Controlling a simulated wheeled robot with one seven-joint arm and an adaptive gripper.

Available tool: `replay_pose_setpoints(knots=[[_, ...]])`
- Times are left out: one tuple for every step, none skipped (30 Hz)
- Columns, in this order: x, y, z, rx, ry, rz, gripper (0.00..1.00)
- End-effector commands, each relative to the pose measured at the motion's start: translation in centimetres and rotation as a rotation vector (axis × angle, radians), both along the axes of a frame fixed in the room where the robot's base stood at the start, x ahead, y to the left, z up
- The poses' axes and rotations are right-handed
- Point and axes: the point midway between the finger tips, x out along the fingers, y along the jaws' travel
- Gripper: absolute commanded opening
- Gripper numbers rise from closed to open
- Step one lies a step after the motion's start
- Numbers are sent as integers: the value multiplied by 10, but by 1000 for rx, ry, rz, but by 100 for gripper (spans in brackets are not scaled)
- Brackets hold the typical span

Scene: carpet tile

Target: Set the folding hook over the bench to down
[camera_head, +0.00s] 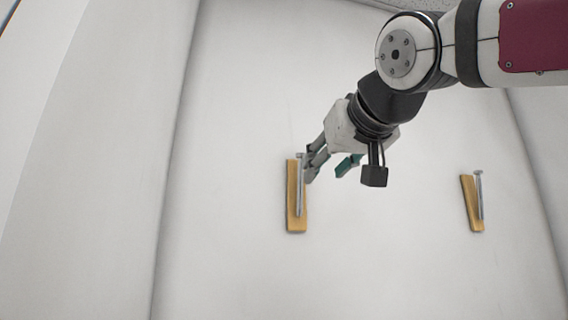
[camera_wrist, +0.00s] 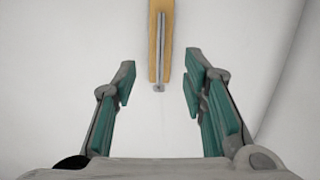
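Two folding hooks are on the white wall, each a grey metal bar on a wooden backplate. The left hook (camera_head: 300,190) has its bar upright along its backplate (camera_head: 292,215), with the small knobbed end at the top. The right hook (camera_head: 480,195) also stands upright, knob up, on a slightly tilted backplate (camera_head: 468,205). No bench is in view, so I cannot tell which hook is over it. My gripper (camera_head: 330,166) is open beside the left hook's upper end. In the wrist view a hook bar (camera_wrist: 161,55) lies ahead, its end between the spread fingers (camera_wrist: 160,80), with no visible contact.
The wall (camera_head: 390,260) is bare between and below the two hooks. Vertical wall edges or folds run at the far left and far right. The wrist view shows clear space on both sides of the hook.

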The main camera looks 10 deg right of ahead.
Motion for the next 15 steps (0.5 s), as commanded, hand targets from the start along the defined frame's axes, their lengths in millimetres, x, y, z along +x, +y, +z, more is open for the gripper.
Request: replay_pose_setpoints(knots=[[-4,2,26,9,-44,5,39],[-6,1,37,12,-65,4,39],[-8,1,49,16,-88,4,39],[-9,1,57,20,-103,5,39],[-9,1,63,22,-115,5,39],[-10,1,69,25,-127,4,39],[-10,1,72,26,-133,4,39],[-10,1,73,27,-137,5,39],[-8,1,75,27,-140,5,39],[-6,1,75,28,-141,6,39],[-4,1,75,28,-141,6,39],[0,1,75,28,-139,5,39],[5,1,75,28,-138,5,39],[9,1,75,27,-138,5,39],[15,1,75,26,-138,6,39]])
